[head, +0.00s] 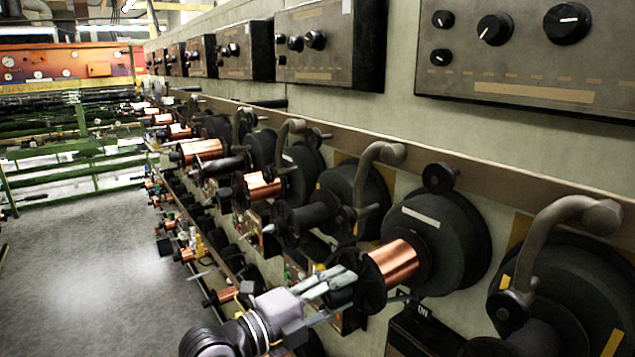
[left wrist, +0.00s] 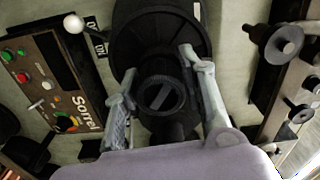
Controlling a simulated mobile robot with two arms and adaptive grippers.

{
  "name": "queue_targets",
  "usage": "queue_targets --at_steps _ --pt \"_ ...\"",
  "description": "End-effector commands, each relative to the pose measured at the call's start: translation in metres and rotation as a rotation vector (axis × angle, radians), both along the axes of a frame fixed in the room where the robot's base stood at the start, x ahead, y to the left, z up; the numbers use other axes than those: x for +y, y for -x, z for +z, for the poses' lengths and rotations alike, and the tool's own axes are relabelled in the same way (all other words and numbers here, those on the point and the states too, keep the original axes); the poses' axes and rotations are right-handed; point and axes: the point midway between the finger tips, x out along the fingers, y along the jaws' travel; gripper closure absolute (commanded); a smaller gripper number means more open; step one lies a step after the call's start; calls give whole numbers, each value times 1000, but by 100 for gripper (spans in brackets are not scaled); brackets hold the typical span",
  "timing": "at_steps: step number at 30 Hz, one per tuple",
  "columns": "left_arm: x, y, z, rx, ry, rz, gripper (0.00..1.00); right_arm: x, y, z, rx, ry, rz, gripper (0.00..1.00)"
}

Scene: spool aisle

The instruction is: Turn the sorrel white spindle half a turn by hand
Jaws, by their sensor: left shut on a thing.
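The spindle (head: 343,296) is a dark hub end sticking out of a dark flanged spool wound with copper wire (head: 395,263), mounted on a round black housing. In the left wrist view the spindle's round end (left wrist: 161,96) faces the camera, with a light bar across it. Beside it is a panel labelled Sorrel (left wrist: 60,85) with coloured buttons. My left gripper (head: 347,287) reaches up from the bottom, its pale fingers on either side of the spindle end and shut on it. Its fingers also show in the left wrist view (left wrist: 158,75). My right gripper is out of view.
A white-knobbed lever (left wrist: 74,23) stands near the Sorrel panel. More spools and housings line the wall, with curved grey arms (head: 375,170) between them. Control boxes (head: 520,50) hang above. Open grey floor (head: 90,270) lies at the left.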

Motion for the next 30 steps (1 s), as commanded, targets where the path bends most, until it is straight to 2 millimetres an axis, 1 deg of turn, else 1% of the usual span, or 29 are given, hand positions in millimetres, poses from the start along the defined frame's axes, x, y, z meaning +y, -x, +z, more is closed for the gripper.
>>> queue_targets --at_steps 21,25,30 --pt "0 0 -1 933 676 0 90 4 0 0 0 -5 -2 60" --pt "0 0 -1 1035 750 0 90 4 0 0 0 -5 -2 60" --pt "0 0 -1 1058 766 1 90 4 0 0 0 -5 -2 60"
